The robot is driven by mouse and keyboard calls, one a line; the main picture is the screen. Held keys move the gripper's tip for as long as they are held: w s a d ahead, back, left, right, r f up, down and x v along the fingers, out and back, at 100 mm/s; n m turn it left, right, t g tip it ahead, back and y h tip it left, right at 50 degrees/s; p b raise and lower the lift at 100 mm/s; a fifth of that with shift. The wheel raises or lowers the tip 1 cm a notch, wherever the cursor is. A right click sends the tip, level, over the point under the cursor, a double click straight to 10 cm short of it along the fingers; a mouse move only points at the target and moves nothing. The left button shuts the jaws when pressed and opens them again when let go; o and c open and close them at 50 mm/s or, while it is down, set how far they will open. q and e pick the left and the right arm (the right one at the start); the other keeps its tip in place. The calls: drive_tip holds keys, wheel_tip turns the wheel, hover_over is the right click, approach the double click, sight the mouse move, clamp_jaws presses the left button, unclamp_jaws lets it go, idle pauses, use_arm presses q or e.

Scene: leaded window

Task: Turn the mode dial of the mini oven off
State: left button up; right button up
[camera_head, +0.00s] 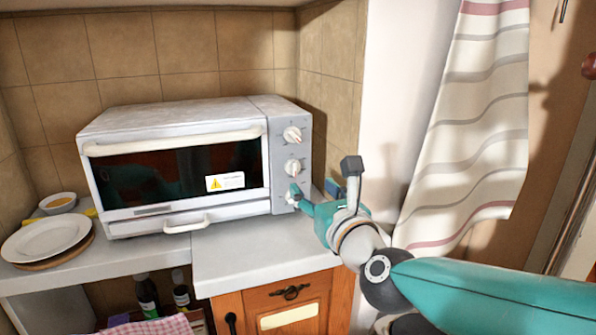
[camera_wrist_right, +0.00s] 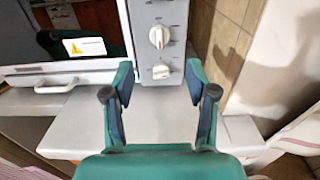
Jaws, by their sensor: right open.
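The mini oven (camera_head: 180,120) is a white box with a dark glass door and a grey control panel (camera_head: 280,150) on its right side. The panel has a top dial (camera_head: 292,134), a middle dial (camera_head: 293,166) and a bottom dial (camera_head: 290,200), which is partly hidden by my finger. I cannot tell which is the mode dial. My right gripper (camera_head: 314,190) is open in front of the panel's lower end. In the right wrist view its fingertips (camera_wrist_right: 159,80) stand either side of the bottom dial (camera_wrist_right: 161,71), apart from it; the middle dial (camera_wrist_right: 159,36) is above. My left gripper is out of view.
The oven stands on a light counter (camera_head: 240,260) above a wooden cabinet. Plates (camera_head: 45,238) and a small bowl (camera_head: 58,203) are at left. A tiled wall (camera_head: 330,90) is close on the panel's right, and a striped curtain (camera_head: 480,110) hangs farther right.

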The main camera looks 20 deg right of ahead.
sight(296, 169)
drive_tip(key=w+p, duration=0.1)
drive_tip(key=w, duration=0.8)
drive_tip(key=shift+w+a, duration=0.15)
drive_tip(key=shift+w, duration=0.2)
clamp_jaws()
